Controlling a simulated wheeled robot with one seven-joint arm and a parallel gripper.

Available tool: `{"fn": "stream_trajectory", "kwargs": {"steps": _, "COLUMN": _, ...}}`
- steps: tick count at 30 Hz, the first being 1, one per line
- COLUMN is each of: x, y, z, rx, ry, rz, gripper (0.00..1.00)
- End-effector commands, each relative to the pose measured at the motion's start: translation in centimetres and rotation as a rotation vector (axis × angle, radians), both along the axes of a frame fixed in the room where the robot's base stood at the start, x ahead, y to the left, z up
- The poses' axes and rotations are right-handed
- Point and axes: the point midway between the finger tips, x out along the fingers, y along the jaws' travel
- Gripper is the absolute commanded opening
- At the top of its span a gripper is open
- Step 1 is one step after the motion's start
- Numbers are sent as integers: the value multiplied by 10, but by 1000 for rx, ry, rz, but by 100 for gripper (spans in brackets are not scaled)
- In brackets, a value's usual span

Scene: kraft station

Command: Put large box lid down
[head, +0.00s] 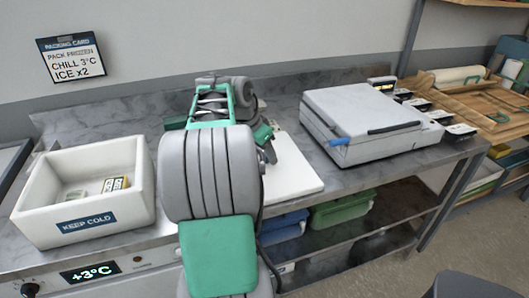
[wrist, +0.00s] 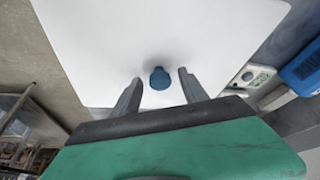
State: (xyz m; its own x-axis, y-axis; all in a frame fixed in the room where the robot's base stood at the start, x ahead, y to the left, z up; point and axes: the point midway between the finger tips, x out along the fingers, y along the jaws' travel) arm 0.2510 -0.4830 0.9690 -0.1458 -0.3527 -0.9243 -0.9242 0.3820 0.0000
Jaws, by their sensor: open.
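The large box lid is a flat white slab (head: 300,175) that appears to lie flat on the counter, right of my arm in the head view. In the wrist view the lid (wrist: 110,40) fills the upper middle, with a blue knob (wrist: 159,79) on it. My gripper (wrist: 160,82) is open, with one finger on each side of the knob and a gap to each. I cannot tell how far above the lid the fingertips are. In the head view my arm hides the fingers and part of the lid. The open white KEEP COLD box (head: 88,190) stands at left, small items inside.
A closed grey box (head: 360,118) with a blue latch stands right of the lid. Small dark-topped items (head: 430,108) line its right side. A blue bin (head: 282,228) and a green bin (head: 342,205) are on the shelf below. A packing card (head: 71,58) hangs on the wall.

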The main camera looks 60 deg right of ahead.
Motion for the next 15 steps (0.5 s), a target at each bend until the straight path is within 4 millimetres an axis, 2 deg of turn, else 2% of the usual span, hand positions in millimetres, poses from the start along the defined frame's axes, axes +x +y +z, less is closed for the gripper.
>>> {"fn": "stream_trajectory", "kwargs": {"steps": 3, "x": 0, "y": 0, "z": 1, "rx": 0, "ry": 0, "rz": 0, "gripper": 51}}
{"fn": "stream_trajectory", "kwargs": {"steps": 7, "x": 2, "y": 3, "z": 14, "rx": -1, "ry": -1, "rz": 2, "gripper": 51}}
{"fn": "stream_trajectory", "kwargs": {"steps": 15, "x": 13, "y": 27, "z": 79, "rx": -3, "ry": -2, "rz": 1, "gripper": 51}}
